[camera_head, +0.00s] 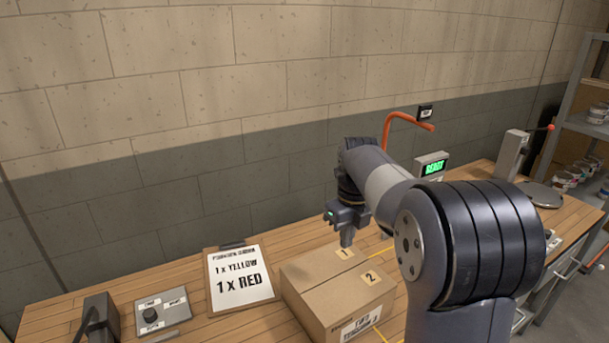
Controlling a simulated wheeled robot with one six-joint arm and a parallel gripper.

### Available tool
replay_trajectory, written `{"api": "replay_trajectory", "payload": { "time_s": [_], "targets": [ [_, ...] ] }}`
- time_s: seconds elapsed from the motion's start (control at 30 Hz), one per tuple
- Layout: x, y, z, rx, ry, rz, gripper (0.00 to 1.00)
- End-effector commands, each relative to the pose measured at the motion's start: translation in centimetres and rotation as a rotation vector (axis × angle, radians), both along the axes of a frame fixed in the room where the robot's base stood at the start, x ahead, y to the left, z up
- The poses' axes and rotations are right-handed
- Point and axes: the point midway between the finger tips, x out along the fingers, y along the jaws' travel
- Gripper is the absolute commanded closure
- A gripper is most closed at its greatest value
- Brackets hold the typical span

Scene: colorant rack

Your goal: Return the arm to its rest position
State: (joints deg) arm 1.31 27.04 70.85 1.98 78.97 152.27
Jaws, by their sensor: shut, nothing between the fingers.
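My arm rises from the lower right of the head view and bends over the wooden workbench (190,289). My gripper (346,241) points down just above the far part of a closed cardboard box (310,275). Its fingers are together, with nothing seen between them. I cannot tell whether the fingertips touch the box top. The box has labels 1 and 2 on top. My arm hides part of the bench behind and right of the box.
A clipboard (240,275) reads 1 x yellow, 1 x red. A control panel (163,312) and a dark device (98,318) stand left. A green-lit display (433,168), an orange pipe (402,116) and a press-like stand (511,155) are behind my arm. Shelves with cans stand far right.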

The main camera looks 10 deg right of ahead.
Motion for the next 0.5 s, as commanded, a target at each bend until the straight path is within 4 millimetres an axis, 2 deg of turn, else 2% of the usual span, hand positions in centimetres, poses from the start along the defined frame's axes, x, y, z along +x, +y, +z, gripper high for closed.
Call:
{"api": "replay_trajectory", "payload": {
  "time_s": [0.27,0.37,0.5],
  "targets": [
    [0.0,0.0,-0.6,0.000,0.002,0.000,1.00],
    [0.1,0.1,-1.6,0.000,0.001,0.000,1.00],
    [0.2,0.2,-4.1,0.000,0.002,0.000,1.00]
  ]
}}
